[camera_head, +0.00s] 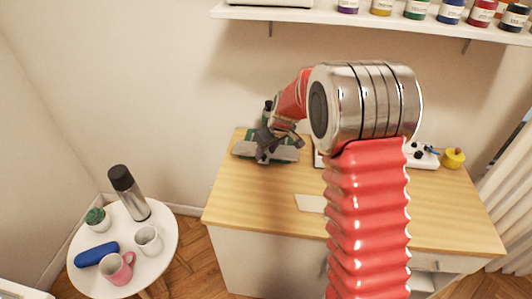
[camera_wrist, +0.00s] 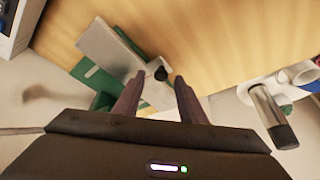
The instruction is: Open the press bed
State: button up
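The press (camera_head: 287,153) stands at the left back of the wooden table, with green and grey parts. In the wrist view its pale grey plate (camera_wrist: 103,44) lies over a green base (camera_wrist: 97,78). A dark round knob (camera_wrist: 160,73) shows at the plate's end, in line with the gap between my fingertips. My gripper (camera_head: 263,157) is over the press, partly covering it. In the wrist view my gripper (camera_wrist: 160,80) has its fingers apart and nothing clearly held. I cannot tell whether a finger touches the knob or whether the bed is closed.
The wooden table (camera_head: 245,197) is clear at its front left. A round white side table (camera_head: 160,255) at the left holds mugs, a flask (camera_head: 130,193), a blue case and a small plant. A shelf (camera_head: 330,15) with jars hangs above. My arm hides the table's middle.

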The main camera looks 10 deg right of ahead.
jog(key=v, duration=1.2)
jog(key=shift+r, duration=0.15)
jog(key=shift+s, duration=0.1)
jog(key=s+f+m+g, duration=0.1)
jog(key=s+f+m, duration=0.15)
jog(key=s, duration=0.55)
jog(key=s+r+m+t, duration=0.1)
jog(key=s+r, duration=0.2)
jog(key=s, duration=0.5)
jog(key=s+d+r+m+h, duration=0.1)
jog(key=s+r, duration=0.3)
jog(key=s, duration=0.5)
jog(key=s+r+m+t+h, duration=0.1)
jog(key=s+r, duration=0.3)
jog(key=s, duration=0.5)
jog(key=shift+d+t, duration=0.3)
jog(key=shift+d, duration=0.1)
